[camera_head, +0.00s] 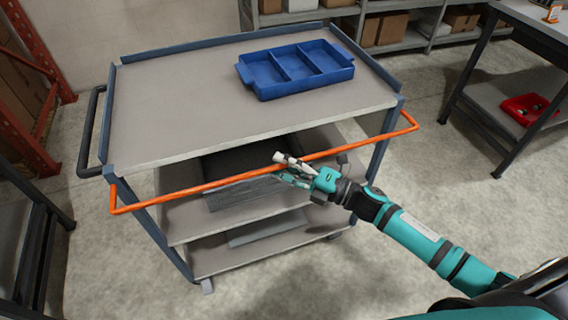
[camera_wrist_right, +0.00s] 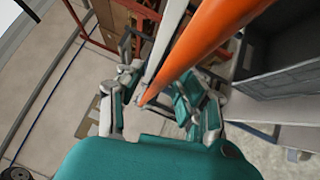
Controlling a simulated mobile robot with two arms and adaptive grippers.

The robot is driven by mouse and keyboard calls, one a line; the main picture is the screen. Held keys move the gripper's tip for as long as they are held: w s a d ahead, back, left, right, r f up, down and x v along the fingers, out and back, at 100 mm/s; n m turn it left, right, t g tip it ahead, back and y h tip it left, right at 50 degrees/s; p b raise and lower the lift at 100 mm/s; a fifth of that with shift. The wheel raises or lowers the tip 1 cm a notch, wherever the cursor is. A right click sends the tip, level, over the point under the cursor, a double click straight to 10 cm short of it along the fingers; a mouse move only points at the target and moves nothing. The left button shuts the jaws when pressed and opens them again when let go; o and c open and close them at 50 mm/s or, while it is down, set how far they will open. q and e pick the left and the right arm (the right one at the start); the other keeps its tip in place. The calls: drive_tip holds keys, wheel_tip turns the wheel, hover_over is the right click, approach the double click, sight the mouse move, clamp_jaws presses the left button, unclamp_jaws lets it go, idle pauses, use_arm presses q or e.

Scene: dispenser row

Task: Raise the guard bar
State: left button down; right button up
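The orange guard bar (camera_head: 215,184) runs across the near side of a grey cart (camera_head: 170,112), below the level of its top shelf. Its bent ends meet the cart at the left and right. My right gripper (camera_head: 284,170) is at the middle of the bar, with its fingers to either side of it. In the right wrist view the bar (camera_wrist_right: 208,38) passes between the spread fingers of the gripper (camera_wrist_right: 160,108), with gaps visible. Whether a finger touches the bar is unclear. My left gripper is not in view.
A blue divided tray (camera_head: 300,86) sits on the cart's top shelf. A dark grey box (camera_head: 245,186) is on the shelf behind the bar. A workbench (camera_head: 520,80) with a red bin (camera_head: 526,108) stands at the right. Open floor lies in front of the cart.

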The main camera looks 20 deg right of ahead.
clamp_jaws()
drive_tip(key=shift+r, duration=0.1)
idle(0.3)
